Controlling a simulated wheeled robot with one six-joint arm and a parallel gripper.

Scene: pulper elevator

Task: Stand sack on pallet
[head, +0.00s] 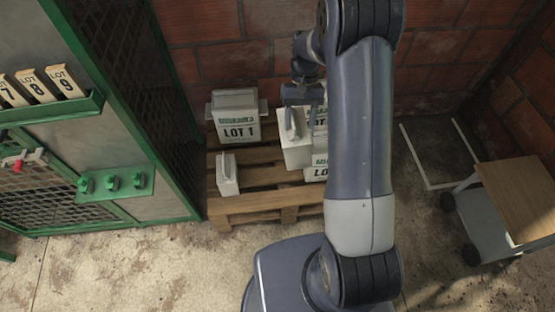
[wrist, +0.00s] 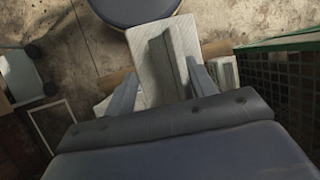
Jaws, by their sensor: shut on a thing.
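My gripper (head: 303,95) points down over the right part of the wooden pallet (head: 250,204). It is shut on the raised top seam of a white sack (head: 296,153). In the wrist view the held sack (wrist: 150,62) sits between the two fingers of my gripper (wrist: 165,88). The held sack looks upright; I cannot tell whether its base touches what is below. A sack marked LOT 1 (head: 238,127) stands at the pallet's back left. A smaller white sack (head: 228,178) stands at the front left. Another labelled sack (head: 319,173) is partly hidden behind my arm.
A green mesh cabinet (head: 121,90) stands left, with a rack of LOT tags (head: 52,84) and green knobs (head: 111,182). A brick wall is behind the pallet. A wheeled cart (head: 515,195) and a white floor outline (head: 432,187) are at right. Front floor is bare.

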